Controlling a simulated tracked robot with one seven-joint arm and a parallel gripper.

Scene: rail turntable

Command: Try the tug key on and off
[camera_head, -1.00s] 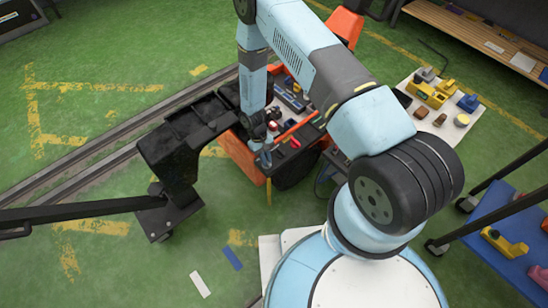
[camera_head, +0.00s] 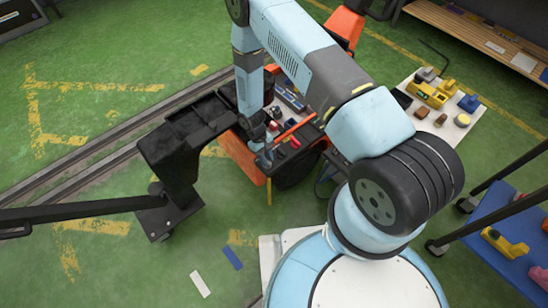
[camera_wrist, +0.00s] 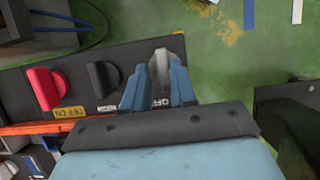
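The tug's black control panel (camera_wrist: 75,62) fills the left of the wrist view. At its right end stands a grey key-like handle (camera_wrist: 160,58), which I take for the tug key. A label reading "OF", partly covered, is beside it. My gripper (camera_wrist: 160,85) has one blue finger on each side of the handle, and both appear to touch it. Its lower part is hidden by the fingers. In the head view my gripper (camera_head: 264,158) is low at the front of the orange tug (camera_head: 243,158); the key is too small to make out there.
A red knob (camera_wrist: 43,88) and a black knob (camera_wrist: 101,80) stand left of the key on the panel. A black stand (camera_head: 185,150) is close left of my arm. A white table (camera_head: 436,113) and a blue cart (camera_head: 502,235) are to the right.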

